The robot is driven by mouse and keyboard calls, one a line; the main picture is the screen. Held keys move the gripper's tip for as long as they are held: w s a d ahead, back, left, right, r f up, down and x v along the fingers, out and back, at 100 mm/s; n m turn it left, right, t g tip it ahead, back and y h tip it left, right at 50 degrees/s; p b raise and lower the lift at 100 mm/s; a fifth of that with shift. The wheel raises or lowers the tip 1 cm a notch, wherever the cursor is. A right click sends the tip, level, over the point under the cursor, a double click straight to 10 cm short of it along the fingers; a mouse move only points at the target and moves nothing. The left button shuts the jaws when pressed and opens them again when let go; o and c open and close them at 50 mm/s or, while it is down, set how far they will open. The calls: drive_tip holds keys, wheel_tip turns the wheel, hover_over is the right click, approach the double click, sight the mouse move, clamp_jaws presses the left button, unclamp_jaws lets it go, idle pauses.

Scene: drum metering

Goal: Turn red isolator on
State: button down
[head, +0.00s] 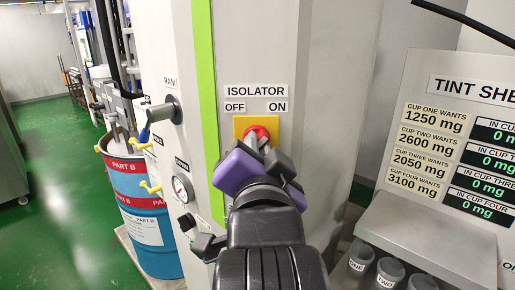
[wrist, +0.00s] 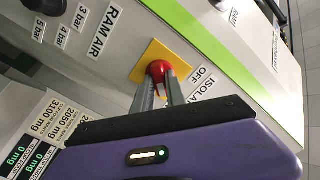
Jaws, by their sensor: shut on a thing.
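The red isolator knob (head: 260,132) sits on a yellow square plate (head: 241,124) on the grey cabinet front, under the ISOLATOR label with OFF at left and ON at right. In the wrist view the knob (wrist: 158,69) shows on its yellow plate (wrist: 148,58). My gripper (head: 262,145) is in front of it, and its two fingers (wrist: 157,88) are shut on the knob. The fingers and gripper body hide part of the knob, so I cannot tell clearly which label its handle points to.
A RAM handle (head: 165,111) and a pressure gauge (head: 182,188) are on the cabinet's left side. A PART B drum (head: 145,215) stands at left. The tint shelf panel (head: 430,95) and labelled cups (head: 388,270) are at right. Green floor is open at far left.

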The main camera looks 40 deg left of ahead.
drive_tip(key=shift+f+m, duration=0.1)
drive_tip(key=shift+m, duration=0.4)
drive_tip(key=c, duration=1.4)
unclamp_jaws()
drive_tip(key=shift+o, duration=0.2)
drive_tip(key=b+v, duration=0.1)
drive_tip(key=v, duration=0.6)
drive_tip(key=shift+s+d+b, duration=0.25)
drive_tip(key=shift+s+b, duration=0.05)
drive_tip(key=shift+b, duration=0.1)
